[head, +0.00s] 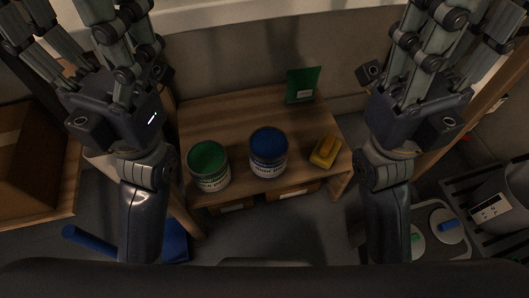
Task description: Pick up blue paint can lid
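The blue paint can (268,150) stands upright on a wooden table, with a blue round top. At the lower right, a pale round lid with a blue bar on top (449,231) lies on a light grey tray (431,207). A similar lid with a green bar (416,243) lies beside it, partly hidden by my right arm. My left gripper (75,38) is raised at the upper left, its fingers spread and empty. My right gripper (458,38) is raised at the upper right, also spread and empty, well away from the lids. The top edge cuts off parts of both grippers.
The wooden table (230,115) also holds a green paint can (209,166), a yellow object (325,151) and a green upright card (302,86). A cardboard box (30,150) is at left. A grey bucket (500,195) stands on a dark rack at right.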

